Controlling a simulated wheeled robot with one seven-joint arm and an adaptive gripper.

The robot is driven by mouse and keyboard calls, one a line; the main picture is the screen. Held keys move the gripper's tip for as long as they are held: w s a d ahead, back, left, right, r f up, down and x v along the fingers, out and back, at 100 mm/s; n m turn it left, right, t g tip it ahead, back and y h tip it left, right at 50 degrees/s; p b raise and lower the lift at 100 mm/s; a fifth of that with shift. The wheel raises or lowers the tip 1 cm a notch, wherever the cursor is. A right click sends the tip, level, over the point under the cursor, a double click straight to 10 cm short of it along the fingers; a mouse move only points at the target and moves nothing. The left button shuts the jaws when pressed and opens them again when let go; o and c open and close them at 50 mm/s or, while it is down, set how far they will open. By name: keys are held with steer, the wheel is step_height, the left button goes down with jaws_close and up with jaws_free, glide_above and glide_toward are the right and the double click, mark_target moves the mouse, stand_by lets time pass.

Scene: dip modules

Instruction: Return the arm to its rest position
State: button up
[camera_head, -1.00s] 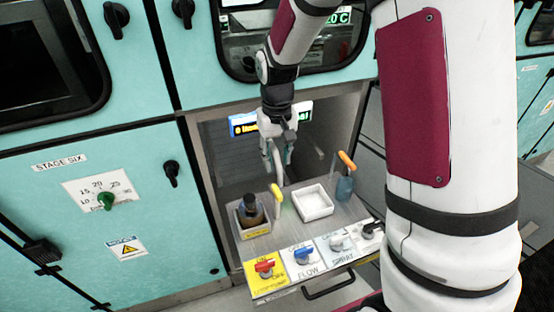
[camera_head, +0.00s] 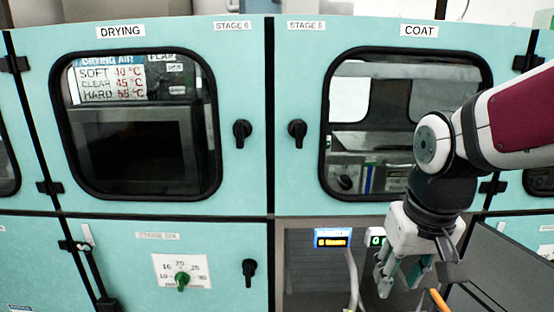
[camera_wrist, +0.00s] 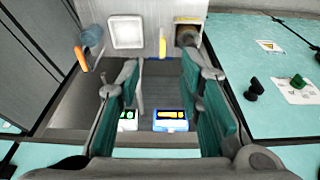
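My gripper (camera_head: 402,278) hangs from my arm at the lower right of the head view, pointing down in front of the open bay below the COAT cabinet. In the wrist view my gripper (camera_wrist: 165,105) shows two teal-padded fingers spread wide apart, with nothing between them. My gripper touches none of these.
The DRYING cabinet (camera_head: 140,125) and COAT cabinet (camera_head: 405,120) have closed windowed doors with black knobs. A lit display (camera_head: 332,238) and a pale hose (camera_head: 352,275) are in the bay. A green dial (camera_head: 182,279) is on the lower left panel.

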steer(key=s+r+t, duration=0.1)
steer(key=s+r, duration=0.1)
steer(key=s, duration=1)
steer(key=shift+r+t, duration=0.4)
